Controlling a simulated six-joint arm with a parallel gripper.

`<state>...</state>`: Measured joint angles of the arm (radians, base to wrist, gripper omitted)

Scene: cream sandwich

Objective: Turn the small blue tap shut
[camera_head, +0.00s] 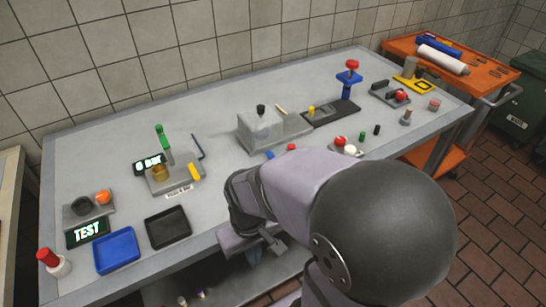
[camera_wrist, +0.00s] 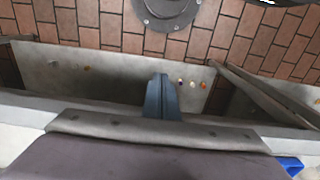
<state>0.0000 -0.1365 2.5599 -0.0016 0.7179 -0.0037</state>
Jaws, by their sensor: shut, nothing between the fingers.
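My gripper (camera_head: 254,256) hangs at the table's front edge, low and well apart from that blue piece, mostly hidden behind my own wrist. In the wrist view my gripper (camera_wrist: 163,80) has its blue-grey fingers together with nothing between them, pointing toward the lower shelf and floor. The blue piece cannot be made out in the wrist view.
A blue tray (camera_head: 117,250) and a black tray (camera_head: 167,227) lie at the front left. A blue stand with a red knob (camera_head: 352,64) rises at the back. A lower shelf (camera_wrist: 100,75) holds several small items. An orange cart (camera_head: 400,45) stands at the right.

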